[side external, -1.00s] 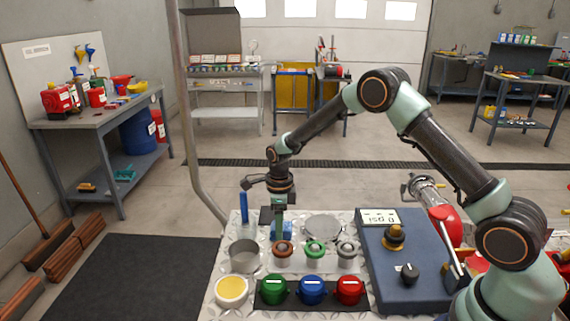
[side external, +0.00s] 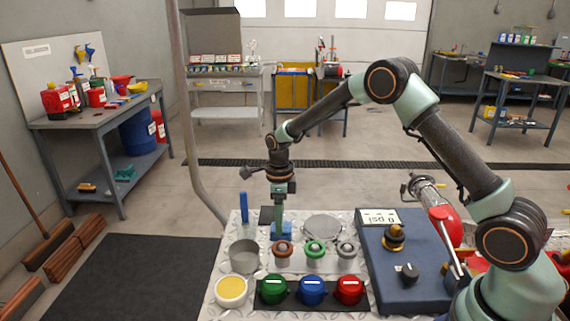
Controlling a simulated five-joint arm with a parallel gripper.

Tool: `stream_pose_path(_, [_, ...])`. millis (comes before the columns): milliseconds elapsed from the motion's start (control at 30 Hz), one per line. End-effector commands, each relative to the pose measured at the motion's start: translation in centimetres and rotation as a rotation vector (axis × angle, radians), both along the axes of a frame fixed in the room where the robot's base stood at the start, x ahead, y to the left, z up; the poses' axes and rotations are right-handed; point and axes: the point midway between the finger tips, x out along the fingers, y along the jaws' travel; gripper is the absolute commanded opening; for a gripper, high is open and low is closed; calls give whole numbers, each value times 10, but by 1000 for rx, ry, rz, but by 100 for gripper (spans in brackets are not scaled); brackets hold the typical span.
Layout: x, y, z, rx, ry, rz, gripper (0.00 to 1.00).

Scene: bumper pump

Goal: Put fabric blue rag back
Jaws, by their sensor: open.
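The blue fabric rag (side external: 283,230) is a small folded-looking blue patch on the metal diamond-plate bench top, behind the row of fittings. A dark square pad (side external: 266,214) lies just behind and left of it, partly hidden by my gripper. My gripper (side external: 279,221) points down right at the rag, with its tips close above it or at its edge. The fingers are narrow from this side and cover part of the rag. They are open, with nothing seen held in them.
A blue upright handle (side external: 244,208) and a metal cup (side external: 243,256) stand left. Brown, green and grey fittings (side external: 314,249) stand in front, with green, blue and red caps (side external: 312,290) nearer. A blue pump box (side external: 400,265) with a gauge is at right.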

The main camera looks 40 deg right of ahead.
Motion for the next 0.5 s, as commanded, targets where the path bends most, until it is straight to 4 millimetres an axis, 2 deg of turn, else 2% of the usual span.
stream_pose_path(100, [1, 0, 27, -1, -5, 0, 69])
stream_pose_path(300, [0, 0, 65, 0, -4, 0, 69])
stream_pose_path(500, [0, 0, 86, 0, 0, 0, 69])
